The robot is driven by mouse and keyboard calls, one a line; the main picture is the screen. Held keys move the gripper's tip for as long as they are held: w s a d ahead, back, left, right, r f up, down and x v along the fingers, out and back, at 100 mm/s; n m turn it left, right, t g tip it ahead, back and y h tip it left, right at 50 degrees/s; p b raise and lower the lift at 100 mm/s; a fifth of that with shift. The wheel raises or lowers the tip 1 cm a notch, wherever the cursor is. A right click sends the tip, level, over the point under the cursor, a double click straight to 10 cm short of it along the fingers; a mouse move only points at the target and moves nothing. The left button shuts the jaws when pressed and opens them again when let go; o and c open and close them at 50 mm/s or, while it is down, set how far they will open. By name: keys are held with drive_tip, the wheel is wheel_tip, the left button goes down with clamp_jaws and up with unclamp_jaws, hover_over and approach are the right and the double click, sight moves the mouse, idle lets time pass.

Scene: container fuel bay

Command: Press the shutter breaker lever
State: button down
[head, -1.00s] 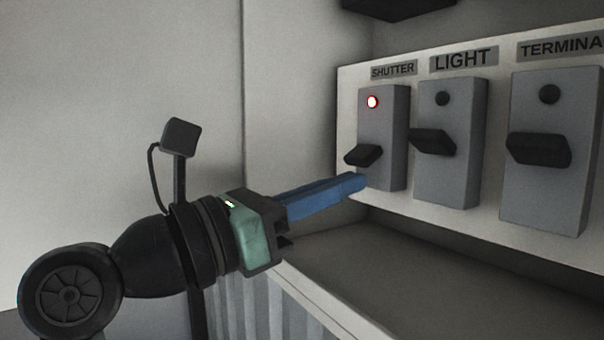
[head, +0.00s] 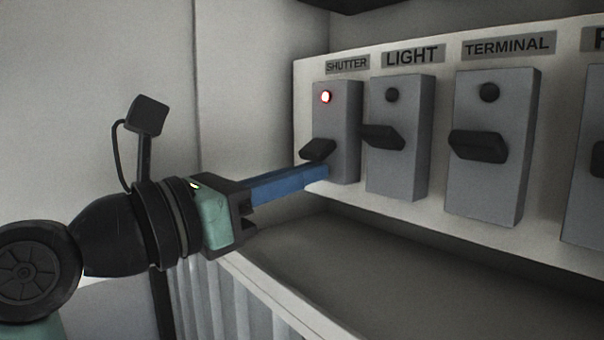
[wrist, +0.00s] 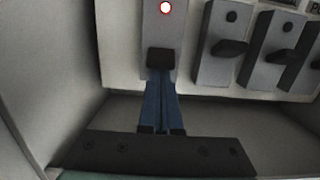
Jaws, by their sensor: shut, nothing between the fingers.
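The shutter breaker is a grey box under a "SHUTTER" label (head: 347,64), with a lit red lamp (head: 326,97). Its black lever (head: 318,149) sticks out from the box front; it also shows in the wrist view (wrist: 160,59). My gripper (head: 326,173) has blue fingers shut together with nothing between them. In the head view the fingertips are just below the lever, near the lower part of the box. In the wrist view the fingertips (wrist: 161,77) end right at the lever's lower side. I cannot tell whether they touch it.
The light breaker (head: 397,183) and terminal breaker (head: 490,195) stand to the right, with black levers and dark lamps. Another breaker is cut off at the right edge. A grey shelf (head: 400,275) lies below the panel. A wall is close on the left.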

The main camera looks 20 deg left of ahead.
drive_tip(key=shift+s+r+y, duration=0.1)
drive_tip(key=shift+r+y, duration=0.05)
drive_tip(key=shift+y, duration=0.15)
